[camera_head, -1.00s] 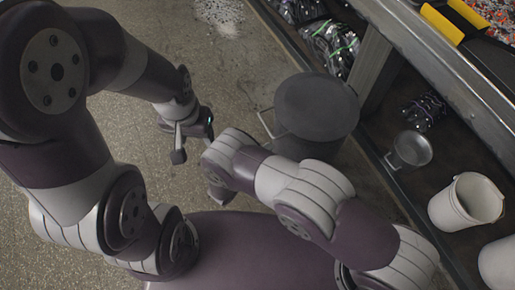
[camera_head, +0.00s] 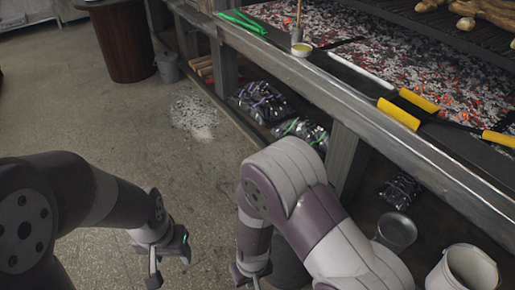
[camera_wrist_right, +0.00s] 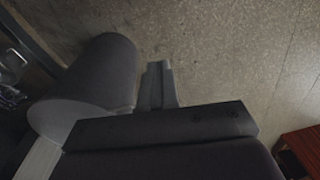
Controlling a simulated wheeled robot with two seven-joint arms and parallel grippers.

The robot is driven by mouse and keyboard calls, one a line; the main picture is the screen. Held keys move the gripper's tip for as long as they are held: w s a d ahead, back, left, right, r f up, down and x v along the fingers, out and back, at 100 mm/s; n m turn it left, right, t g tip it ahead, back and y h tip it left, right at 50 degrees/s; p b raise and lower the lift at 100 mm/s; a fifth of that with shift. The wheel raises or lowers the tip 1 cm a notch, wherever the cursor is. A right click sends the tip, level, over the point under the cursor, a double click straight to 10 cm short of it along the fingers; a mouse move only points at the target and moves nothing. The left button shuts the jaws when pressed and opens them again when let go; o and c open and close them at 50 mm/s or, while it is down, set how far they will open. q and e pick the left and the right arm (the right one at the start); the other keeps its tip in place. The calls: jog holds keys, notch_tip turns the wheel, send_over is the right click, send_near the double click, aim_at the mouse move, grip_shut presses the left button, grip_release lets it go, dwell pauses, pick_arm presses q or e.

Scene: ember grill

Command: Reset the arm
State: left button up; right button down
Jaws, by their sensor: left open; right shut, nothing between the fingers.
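My left arm enters the head view from the left. Its gripper (camera_head: 168,262) hangs over bare floor with the fingers apart and nothing between them. My right arm bends down in the middle of the head view. Its gripper (camera_head: 250,278) is at the bottom edge, partly cut off. In the right wrist view my right gripper (camera_wrist_right: 158,85) has its fingers together, with nothing held, above the floor. A dark cylindrical bin (camera_wrist_right: 98,75) stands to the left of these fingers. In the head view the bin is mostly hidden behind my right arm.
The grill counter (camera_head: 330,95) runs diagonally on the right with glowing embers (camera_head: 385,55), yellow-handled tools (camera_head: 400,112) and green tongs (camera_head: 240,20). Wrapped bags, a metal pan (camera_head: 396,230) and a white bucket (camera_head: 465,270) sit beneath. Open floor (camera_head: 120,130) lies left.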

jog(key=s+d+r+m, duration=0.3)
jog(key=d+r+m, duration=0.1)
jog(key=d+r, duration=1.5)
notch_tip(320, 180, up, 16)
jog(key=w+d+t+p, duration=0.1)
jog(key=p, duration=1.5)
jog(key=shift+d+m+h+p, duration=0.2)
jog(key=shift+m+h+p, duration=0.1)
jog(key=shift+h+p, duration=0.1)
